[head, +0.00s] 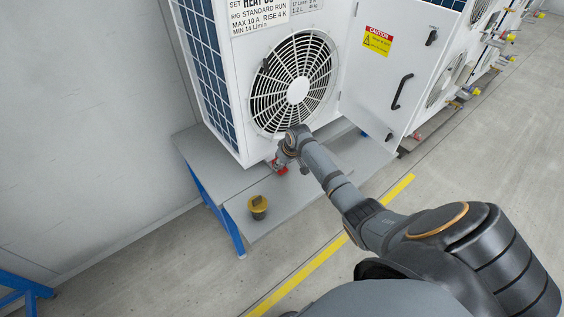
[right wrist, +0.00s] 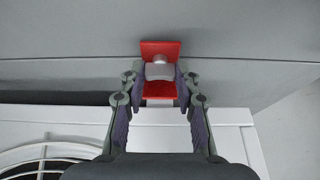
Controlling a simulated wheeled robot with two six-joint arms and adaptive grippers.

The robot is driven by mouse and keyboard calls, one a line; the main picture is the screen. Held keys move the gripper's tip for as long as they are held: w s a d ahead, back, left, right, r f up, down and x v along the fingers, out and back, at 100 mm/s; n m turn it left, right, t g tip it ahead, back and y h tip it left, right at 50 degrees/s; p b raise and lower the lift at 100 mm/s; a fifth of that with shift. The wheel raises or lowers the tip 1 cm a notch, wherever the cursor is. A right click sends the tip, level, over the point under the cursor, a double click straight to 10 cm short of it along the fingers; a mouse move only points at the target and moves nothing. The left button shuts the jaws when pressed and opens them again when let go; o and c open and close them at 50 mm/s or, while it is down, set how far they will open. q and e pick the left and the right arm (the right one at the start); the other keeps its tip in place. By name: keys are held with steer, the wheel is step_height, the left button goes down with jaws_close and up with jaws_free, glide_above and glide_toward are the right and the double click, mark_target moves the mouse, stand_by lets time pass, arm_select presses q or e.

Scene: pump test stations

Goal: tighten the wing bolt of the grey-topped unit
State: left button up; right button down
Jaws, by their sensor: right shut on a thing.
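A white unit (head: 222,75) with a round fan grille (head: 295,90) stands on a grey bench; its top is out of view, so I cannot tell its colour. A red bracket (head: 281,170) sits at its lower front edge, partly hidden by my right gripper (head: 279,163). In the right wrist view the red bracket (right wrist: 160,48) holds a pale grey wing bolt (right wrist: 159,71). My right gripper (right wrist: 160,88) is shut on the wing bolt, one finger on each side. In the head view the bolt is hidden. My left gripper is not in view.
The grey bench (head: 200,153) has blue legs (head: 233,230). A yellow pot with a dark inside (head: 258,207) stands on its front part, left of my right arm. A door panel (head: 395,75) with a black handle stands open at right. More units line the back right.

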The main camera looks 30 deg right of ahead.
steer(key=c, duration=1)
jaws_free()
steer(key=shift+o, duration=0.2)
steer(key=shift+r, duration=0.1)
steer(key=v, duration=1.1)
steer(key=shift+s+r, duration=0.25)
steer(key=shift+r, duration=0.1)
